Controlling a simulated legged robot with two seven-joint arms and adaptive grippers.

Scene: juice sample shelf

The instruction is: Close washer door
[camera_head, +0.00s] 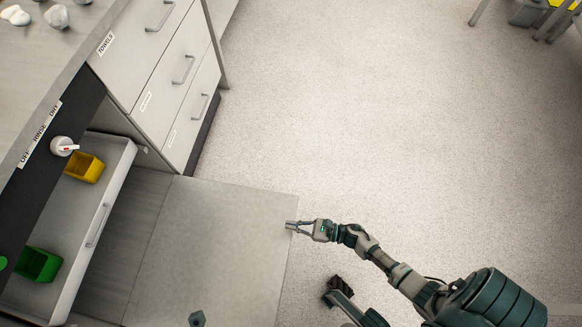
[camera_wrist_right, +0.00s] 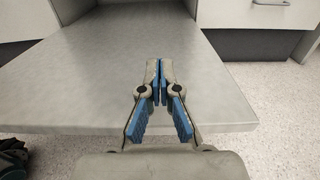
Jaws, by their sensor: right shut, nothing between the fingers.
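The washer door (camera_head: 222,240) is a grey flat panel lying open, folded down and out from under the counter. It fills the middle of the right wrist view (camera_wrist_right: 95,85), with its outer edge running across the picture. My right gripper (camera_head: 290,226) is shut and empty at the door's outer right edge. In the right wrist view its blue-padded fingertips (camera_wrist_right: 159,66) meet over the door's surface near that edge; whether they touch it I cannot tell.
Above the door, a pulled-out drawer (camera_head: 97,228) has a handle and holds a yellow bin (camera_head: 84,167) and a green bin (camera_head: 38,264). A round knob (camera_head: 62,146) is beside it. Closed drawers (camera_head: 170,75) stand beyond.

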